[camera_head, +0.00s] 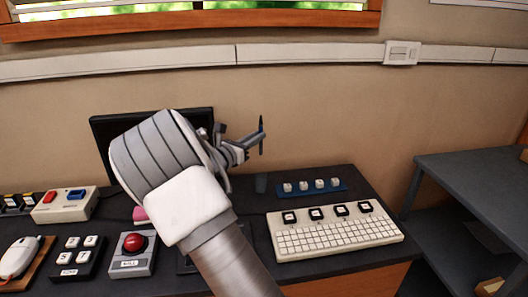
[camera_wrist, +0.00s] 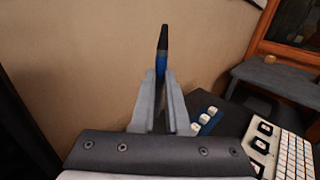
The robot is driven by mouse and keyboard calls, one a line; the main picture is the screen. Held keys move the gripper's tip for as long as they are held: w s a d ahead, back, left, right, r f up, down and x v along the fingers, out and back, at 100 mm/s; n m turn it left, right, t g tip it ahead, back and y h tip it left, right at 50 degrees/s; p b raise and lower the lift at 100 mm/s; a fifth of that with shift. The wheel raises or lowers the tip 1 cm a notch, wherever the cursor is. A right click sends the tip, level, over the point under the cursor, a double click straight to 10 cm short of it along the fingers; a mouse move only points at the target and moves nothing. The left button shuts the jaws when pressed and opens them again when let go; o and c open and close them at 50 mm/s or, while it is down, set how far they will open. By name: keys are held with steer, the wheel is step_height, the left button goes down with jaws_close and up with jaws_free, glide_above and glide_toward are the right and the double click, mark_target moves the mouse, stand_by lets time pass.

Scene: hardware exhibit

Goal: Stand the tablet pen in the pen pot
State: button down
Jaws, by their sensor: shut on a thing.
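The tablet pen (camera_head: 261,132), dark with a blue part, is held near-upright in my gripper (camera_head: 254,140) above the back of the dark desk. In the wrist view the pen (camera_wrist: 163,42) sticks out beyond the fingertips of my gripper (camera_wrist: 161,77), which is shut on it. I cannot make out the pot in the wrist view.
A blue strip with several white keys (camera_head: 315,186) lies right of the pot, also in the wrist view (camera_wrist: 207,121). A white keyboard (camera_head: 335,232) lies in front. A monitor (camera_head: 100,130) stands behind my arm. A red-button box (camera_head: 133,253) is at left.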

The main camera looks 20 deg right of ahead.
mark_target(260, 152)
steer(key=shift+f+b, duration=2.45)
steer(key=shift+f, duration=0.65)
steer(key=shift+f+b, duration=1.45)
steer(key=shift+f, duration=1.1)
steer(key=c, duration=0.8)
jaws_free()
steer(key=shift+c, duration=0.2)
steer(key=shift+a, duration=0.15)
steer(key=p+v, duration=0.3)
steer(key=v, duration=1.4)
steer(key=shift+p, duration=0.35)
steer(key=shift+s, duration=0.1)
